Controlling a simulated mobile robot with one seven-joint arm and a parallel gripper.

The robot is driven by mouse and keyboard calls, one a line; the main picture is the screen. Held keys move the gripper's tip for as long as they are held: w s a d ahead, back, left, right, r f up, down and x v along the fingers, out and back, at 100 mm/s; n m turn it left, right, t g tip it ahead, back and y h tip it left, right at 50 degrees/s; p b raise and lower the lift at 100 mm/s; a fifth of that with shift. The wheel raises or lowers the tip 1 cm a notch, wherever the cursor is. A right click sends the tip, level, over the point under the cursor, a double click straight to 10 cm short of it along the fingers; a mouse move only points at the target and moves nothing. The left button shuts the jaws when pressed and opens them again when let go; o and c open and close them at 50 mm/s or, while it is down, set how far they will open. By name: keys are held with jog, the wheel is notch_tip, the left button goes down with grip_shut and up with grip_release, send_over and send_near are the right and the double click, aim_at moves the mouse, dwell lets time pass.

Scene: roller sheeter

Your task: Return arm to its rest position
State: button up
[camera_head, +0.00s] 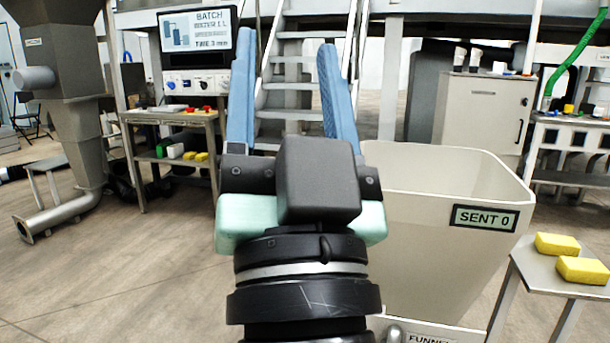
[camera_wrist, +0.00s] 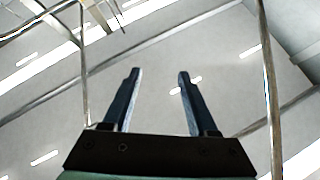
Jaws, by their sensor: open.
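My gripper (camera_head: 287,75) stands upright in the middle of the head view, close to the camera, its two blue fingers pointing up. The fingers are spread wide apart with nothing between them. In the wrist view my gripper (camera_wrist: 158,80) is also open and empty, with the ceiling and its lights behind it. My arm below the wrist runs out of the bottom of the head view. The gripper hides part of the metal stairs (camera_head: 300,35) and the left side of a large cream funnel bin (camera_head: 435,230).
The bin's label reads "SENT 0". A small table (camera_head: 530,275) at the right bears two yellow sponges (camera_head: 570,258). A workbench (camera_head: 170,117) and batch screen (camera_head: 196,40) stand back left, near a grey hopper machine (camera_head: 70,90). A cabinet (camera_head: 485,110) stands back right.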

jog(key=s+r+h+p, duration=0.1)
jog(key=r+p, duration=1.8)
jog(key=r, duration=0.2)
jog(key=s+d+r+n+t+h+p, duration=0.1)
jog(key=s+r+p, duration=0.1)
jog(key=r+p, duration=1.7)
notch_tip(320, 180, up, 3)
jog(key=shift+s+n+h, duration=0.3)
jog(key=shift+h, duration=0.1)
